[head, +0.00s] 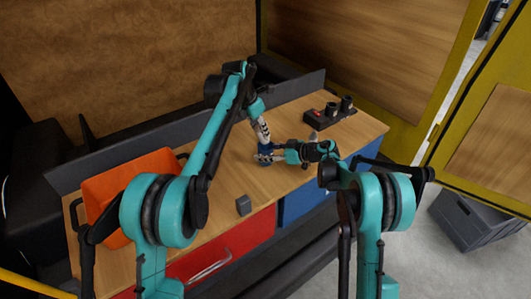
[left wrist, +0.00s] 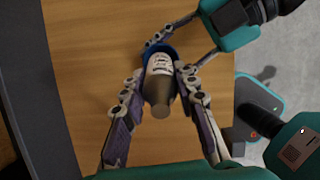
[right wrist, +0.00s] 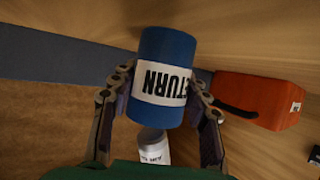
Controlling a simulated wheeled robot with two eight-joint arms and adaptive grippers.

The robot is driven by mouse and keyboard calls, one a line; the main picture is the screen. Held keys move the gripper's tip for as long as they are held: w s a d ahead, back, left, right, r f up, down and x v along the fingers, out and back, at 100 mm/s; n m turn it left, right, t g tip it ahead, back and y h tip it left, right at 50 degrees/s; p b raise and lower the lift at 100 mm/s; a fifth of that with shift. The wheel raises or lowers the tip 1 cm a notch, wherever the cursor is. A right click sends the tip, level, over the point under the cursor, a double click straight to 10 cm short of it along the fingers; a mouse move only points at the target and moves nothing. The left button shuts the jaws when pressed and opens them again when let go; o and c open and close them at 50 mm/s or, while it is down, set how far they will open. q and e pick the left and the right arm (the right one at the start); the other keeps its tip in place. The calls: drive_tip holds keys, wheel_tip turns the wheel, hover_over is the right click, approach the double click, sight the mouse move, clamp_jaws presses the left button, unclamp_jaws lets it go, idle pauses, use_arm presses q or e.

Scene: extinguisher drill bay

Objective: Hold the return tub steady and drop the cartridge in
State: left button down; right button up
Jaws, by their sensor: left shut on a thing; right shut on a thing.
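The blue return tub (right wrist: 168,48) stands on the wooden bench (head: 235,178), with a white label reading "TURN" upside down in the right wrist view. My right gripper (right wrist: 163,82) is shut around its sides. It also shows in the head view (head: 264,157), low at the tub. My left gripper (left wrist: 162,70) is shut on the cartridge (left wrist: 157,90), a grey-brown cylinder with a white label. The cartridge is over the tub, whose blue rim (left wrist: 150,49) shows behind it. The cartridge (right wrist: 153,147) also shows at the tub's end in the right wrist view. Whether its tip is inside is unclear.
An orange bin (head: 108,190) stands at the bench's left. A small dark grey block (head: 243,205) lies near the front edge. A black rack (head: 328,113) with dark cylinders and a red item stands at the back right. The bench between the bin and tub is largely clear.

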use_arm(q)
drive_tip(key=shift+f, duration=1.4)
drive_tip(key=c, duration=1.1)
unclamp_jaws()
drive_tip(key=v, duration=1.2)
use_arm(e)
drive_tip(key=o, duration=1.4)
drive_tip(key=shift+c, duration=0.2)
use_arm(q)
drive_tip(key=shift+w, duration=0.1)
